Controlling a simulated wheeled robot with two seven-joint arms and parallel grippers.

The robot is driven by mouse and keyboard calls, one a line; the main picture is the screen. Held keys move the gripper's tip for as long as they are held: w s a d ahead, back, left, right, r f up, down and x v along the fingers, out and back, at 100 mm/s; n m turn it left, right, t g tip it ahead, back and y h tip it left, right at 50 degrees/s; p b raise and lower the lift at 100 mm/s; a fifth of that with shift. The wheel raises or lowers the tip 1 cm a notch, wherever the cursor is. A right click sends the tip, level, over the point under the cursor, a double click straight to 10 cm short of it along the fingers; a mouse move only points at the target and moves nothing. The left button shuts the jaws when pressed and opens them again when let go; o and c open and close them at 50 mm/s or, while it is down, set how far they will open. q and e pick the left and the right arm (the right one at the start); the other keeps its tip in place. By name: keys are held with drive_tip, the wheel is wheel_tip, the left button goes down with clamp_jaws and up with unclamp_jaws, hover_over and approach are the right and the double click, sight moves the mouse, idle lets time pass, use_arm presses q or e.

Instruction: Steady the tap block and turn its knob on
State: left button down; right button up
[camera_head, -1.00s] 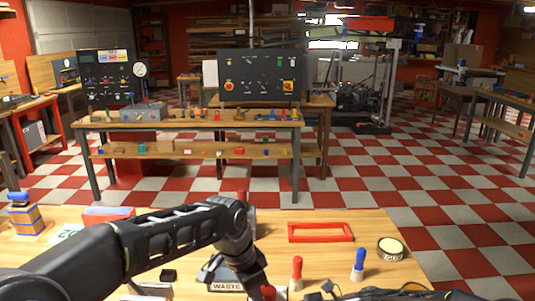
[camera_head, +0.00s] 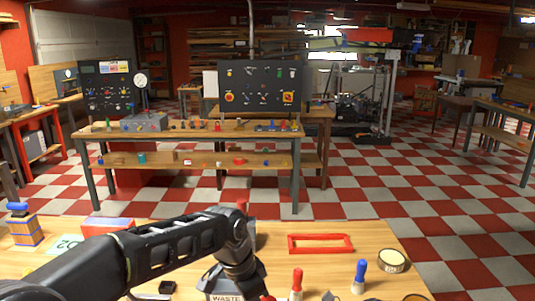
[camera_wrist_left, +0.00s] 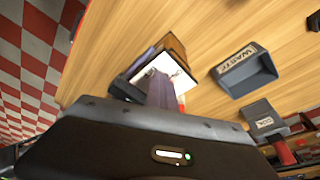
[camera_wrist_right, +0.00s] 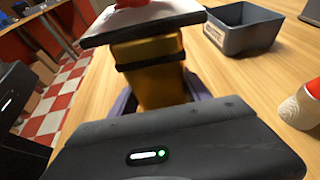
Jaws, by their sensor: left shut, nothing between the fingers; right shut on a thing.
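The tap block (camera_wrist_right: 150,70) is yellow with a black band, a white plate on top and a red knob (camera_wrist_right: 130,3) cut off by the top edge of the right wrist view. My right gripper (camera_wrist_right: 158,98) is shut on the block, one finger on each side. In the left wrist view, the white plate (camera_wrist_left: 182,76) and the brown side of the block (camera_wrist_left: 175,48) show beyond my left gripper (camera_wrist_left: 160,82). Its fingers are shut and empty, over the plate. A bit of red (camera_wrist_left: 181,102) shows beside them; contact with the knob cannot be told.
A grey waste bin (camera_wrist_left: 246,72) stands near the block. A red-topped piece (camera_head: 297,281) and a blue-topped piece (camera_head: 360,273) stand on the wooden table.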

use_arm(q)
drive_tip(key=shift+w+a, duration=0.4)
drive_tip(key=shift+w, duration=0.6)
drive_tip(key=shift+a, duration=0.15)
drive_tip(key=shift+s+a, duration=0.1)
drive_tip(key=shift+a, duration=0.25)
idle(0.3)
drive_tip(key=shift+w+d+v, duration=0.1)
drive_tip(key=shift+d+v, duration=0.1)
drive_tip(key=shift+v, duration=0.75)
drive_tip(key=shift+w+d+v, duration=0.15)
drive_tip(key=shift+d+v, duration=0.05)
drive_tip(key=shift+v, duration=0.8)
drive_tip(key=shift+w+d+v, duration=0.1)
drive_tip(key=shift+d+v, duration=0.1)
drive_tip(key=shift+v, duration=0.75)
drive_tip(key=shift+r, duration=0.2)
